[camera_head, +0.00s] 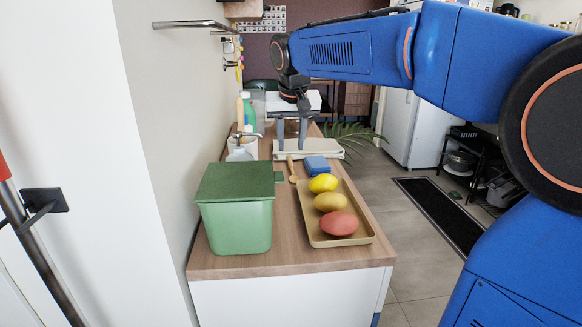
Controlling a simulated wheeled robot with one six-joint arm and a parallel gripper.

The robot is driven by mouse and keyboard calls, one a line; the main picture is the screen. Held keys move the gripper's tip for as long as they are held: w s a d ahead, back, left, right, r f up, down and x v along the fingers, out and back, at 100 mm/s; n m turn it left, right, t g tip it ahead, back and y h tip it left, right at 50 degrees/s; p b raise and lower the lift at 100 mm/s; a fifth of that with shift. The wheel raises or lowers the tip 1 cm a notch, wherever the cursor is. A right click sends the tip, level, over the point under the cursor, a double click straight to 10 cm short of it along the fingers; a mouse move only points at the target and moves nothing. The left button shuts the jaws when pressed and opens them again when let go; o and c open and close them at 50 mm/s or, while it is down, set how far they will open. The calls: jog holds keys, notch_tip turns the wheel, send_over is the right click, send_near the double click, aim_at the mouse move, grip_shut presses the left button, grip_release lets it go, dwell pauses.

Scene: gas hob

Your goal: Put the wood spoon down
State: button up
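The wood spoon (292,171) is a small light-brown spoon on the wooden counter, left of the blue item and the tray. Its long axis points away from me, with the wider end nearer. My gripper (291,148) points down over the counter at the far end of the spoon. Its two grey fingers are spread apart, with a visible gap between them and nothing seen gripped. I cannot tell whether the fingertips touch the spoon's handle or are beyond it.
A green lidded bin (236,222) stands at the front left. A tan tray (361,236) holds a lemon, a yellow-brown fruit and a red one. A wall borders the left.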

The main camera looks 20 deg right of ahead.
aim_at(291, 162)
jog(key=shift+x, duration=3.45)
jog(key=shift+d, duration=0.1)
grip_shut()
